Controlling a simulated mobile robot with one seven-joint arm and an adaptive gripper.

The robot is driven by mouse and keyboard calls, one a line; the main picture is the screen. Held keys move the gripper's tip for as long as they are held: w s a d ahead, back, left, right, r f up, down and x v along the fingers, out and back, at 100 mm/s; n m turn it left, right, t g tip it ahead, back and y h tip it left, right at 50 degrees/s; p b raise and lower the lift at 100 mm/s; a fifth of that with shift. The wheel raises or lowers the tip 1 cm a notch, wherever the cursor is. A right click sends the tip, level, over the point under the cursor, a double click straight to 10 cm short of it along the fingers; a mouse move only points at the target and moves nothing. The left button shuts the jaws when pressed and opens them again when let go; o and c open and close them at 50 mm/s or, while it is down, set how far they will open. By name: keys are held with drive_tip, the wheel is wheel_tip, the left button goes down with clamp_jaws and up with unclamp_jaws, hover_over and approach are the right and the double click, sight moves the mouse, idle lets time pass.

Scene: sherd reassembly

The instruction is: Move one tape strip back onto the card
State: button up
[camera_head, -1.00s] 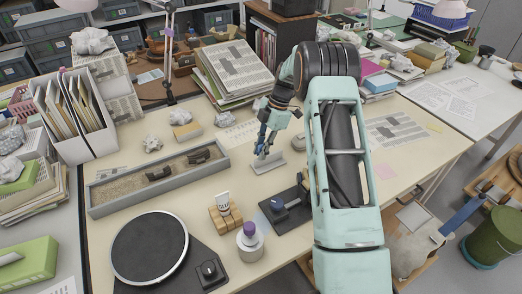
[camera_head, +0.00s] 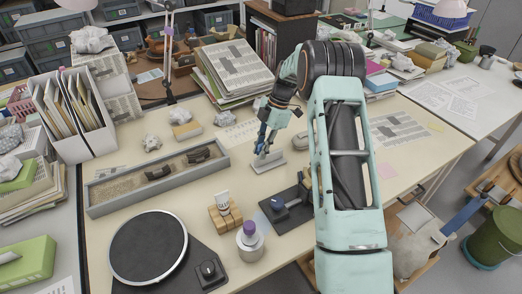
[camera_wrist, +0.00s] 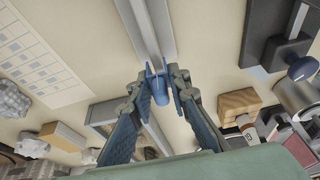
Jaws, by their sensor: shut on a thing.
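A pale grey card-like holder (camera_head: 269,163) lies on the cream table, between the long sand tray and my arm. It also shows in the wrist view as a long grey bar (camera_wrist: 148,27) running up from the fingertips. My gripper (camera_head: 262,151) is low over its left end, pointing down. In the wrist view my gripper (camera_wrist: 159,84) is shut on a small bluish piece, probably the tape strip (camera_wrist: 157,68), at the bar's near end. The fingers hide most of this piece. I cannot tell whether it touches the bar.
A sand tray (camera_head: 112,198) with dark sherds lies to the left. Stacked papers (camera_head: 236,72) are behind. Bare table lies around the holder.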

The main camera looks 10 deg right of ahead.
drive_tip(key=shift+f+b, duration=1.45)
idle(1.8)
idle(0.5)
drive_tip(key=o, duration=0.8)
drive_tip(key=v, duration=1.2)
